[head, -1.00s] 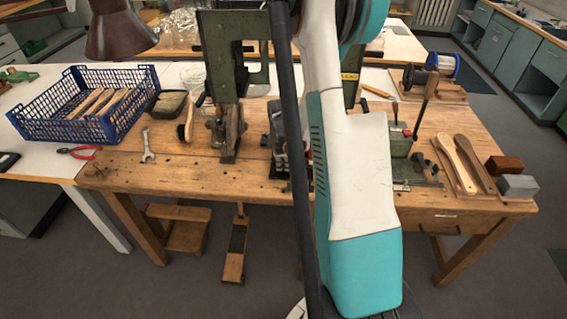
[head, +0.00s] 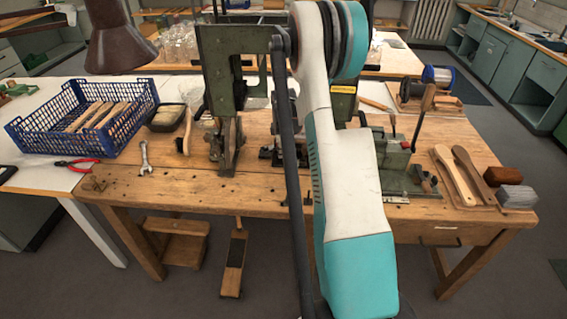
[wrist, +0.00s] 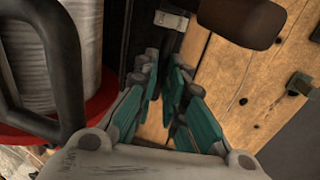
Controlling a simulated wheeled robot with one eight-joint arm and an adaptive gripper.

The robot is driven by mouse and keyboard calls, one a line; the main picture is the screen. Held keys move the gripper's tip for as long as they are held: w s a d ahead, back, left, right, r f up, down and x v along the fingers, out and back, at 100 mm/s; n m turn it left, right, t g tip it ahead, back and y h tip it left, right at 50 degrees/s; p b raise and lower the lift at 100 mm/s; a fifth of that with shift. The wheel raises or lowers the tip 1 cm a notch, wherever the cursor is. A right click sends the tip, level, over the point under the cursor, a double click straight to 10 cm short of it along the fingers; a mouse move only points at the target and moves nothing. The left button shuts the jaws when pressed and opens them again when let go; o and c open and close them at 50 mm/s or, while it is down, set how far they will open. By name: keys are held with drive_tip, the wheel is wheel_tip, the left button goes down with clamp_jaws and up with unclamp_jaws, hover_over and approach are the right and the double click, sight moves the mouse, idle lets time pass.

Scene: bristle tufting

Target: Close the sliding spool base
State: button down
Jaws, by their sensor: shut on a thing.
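In the wrist view my gripper (wrist: 162,75) has its grey and teal fingers close together, shut on a narrow dark part of the spool base (wrist: 148,32); the fingers partly hide the contact. A spool wound with pale thread (wrist: 30,55) stands on a red disc (wrist: 98,105) at the left, behind a dark curved bar (wrist: 62,70). A small metal bracket (wrist: 172,20) sits just beyond the fingertips. In the head view my arm hides the gripper. A blue-flanged spool (head: 437,75) shows at the back right of the bench.
The wooden bench (head: 200,200) carries a green press (head: 220,70), a green vise-like machine (head: 395,160), a blue crate (head: 130,120) and brush blanks (head: 465,175). The bench's front left is mostly clear.

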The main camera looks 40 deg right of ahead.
drive_tip(key=w+d, duration=0.3)
drive_tip(key=d, duration=0.1)
drive_tip(key=shift+w, duration=0.3)
drive_tip(key=shift+d+r, duration=0.1)
drive_tip(key=shift+d, duration=0.05)
drive_tip(key=shift+w, duration=0.1)
drive_tip(key=c, duration=1.7)
unclamp_jaws()
drive_tip(key=shift+o, duration=0.2)
drive_tip(key=shift+s+a+r, duration=0.15)
drive_tip(key=shift+a+r, duration=0.05)
drive_tip(key=shift+r, duration=1)
drive_tip(key=shift+s+a+r, duration=0.15)
drive_tip(key=shift+s+r, duration=0.05)
drive_tip(key=shift+r, duration=1.05)
drive_tip(key=shift+s+a+r, duration=0.15)
drive_tip(key=shift+a+r, duration=0.05)
drive_tip(key=shift+r, duration=1)
